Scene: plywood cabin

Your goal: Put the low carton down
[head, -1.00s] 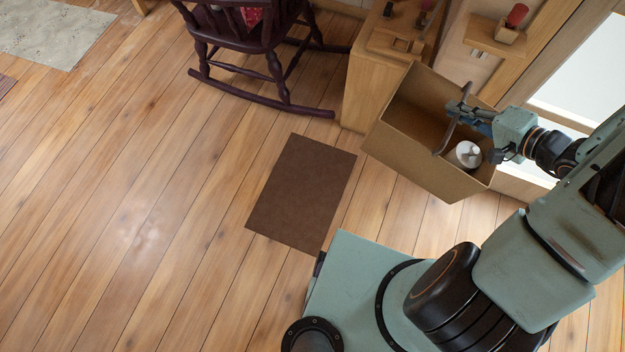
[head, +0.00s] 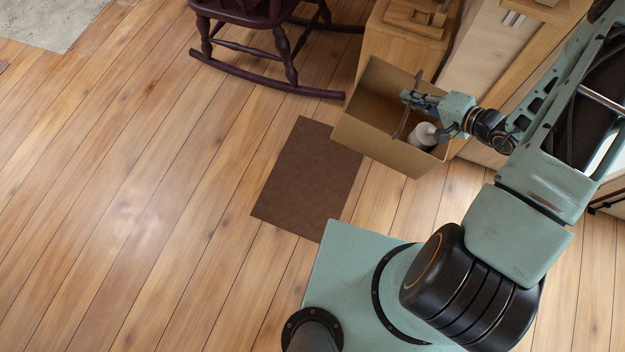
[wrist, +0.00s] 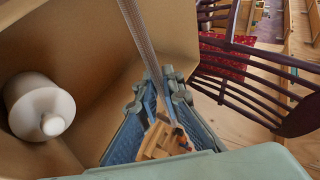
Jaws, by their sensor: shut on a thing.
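The low carton (head: 383,150) is an open brown box with a carrying bar (head: 408,112) across its top. My gripper (head: 409,98) is shut on this bar; the wrist view also shows the bar (wrist: 137,32) running between the fingers (wrist: 162,88). The carton hangs from the gripper, with its near left side overlapping the edge of the brown mat in the head view. A white bottle (head: 423,135) stands inside the carton, also seen in the wrist view (wrist: 38,108). The carton's underside is hidden, so its height above the floor cannot be told.
A flat brown mat (head: 305,180) lies on the plank floor left of the carton. A dark rocking chair (head: 265,80) stands behind it. A wooden cabinet (head: 385,45) is just behind the carton. The floor at left (head: 150,200) is clear.

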